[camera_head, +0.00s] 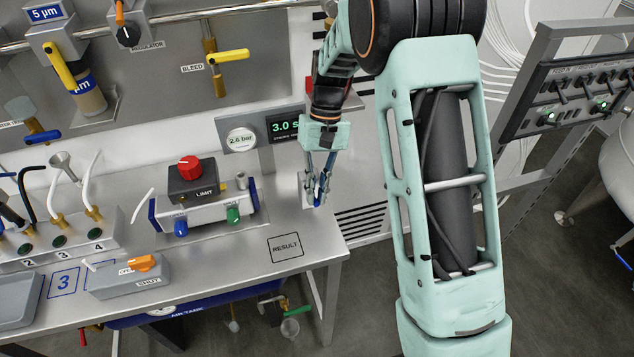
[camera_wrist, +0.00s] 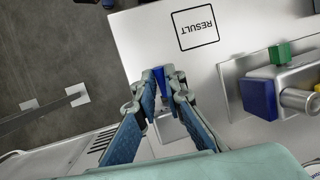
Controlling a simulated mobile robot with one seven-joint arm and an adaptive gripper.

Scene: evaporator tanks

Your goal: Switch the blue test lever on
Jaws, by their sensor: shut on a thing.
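The blue test lever (camera_wrist: 159,80) shows in the wrist view as a small deep-blue piece between my fingertips, above a small metal base (camera_wrist: 170,126). My gripper (camera_wrist: 160,84) is shut on the lever, with a fingertip on each side. In the head view my gripper (camera_head: 316,196) points down at the right end of the bench, and the lever there is mostly hidden by the fingers. I cannot tell the lever's exact tilt or any markings on it.
The framed RESULT square (camera_head: 286,247) is bare, left of my gripper. A metal fixture with the red-knobbed LIMIT box (camera_head: 192,180) stands further left. A gauge (camera_head: 241,140) and green-lit display (camera_head: 285,127) are behind. The bench's right edge is close by.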

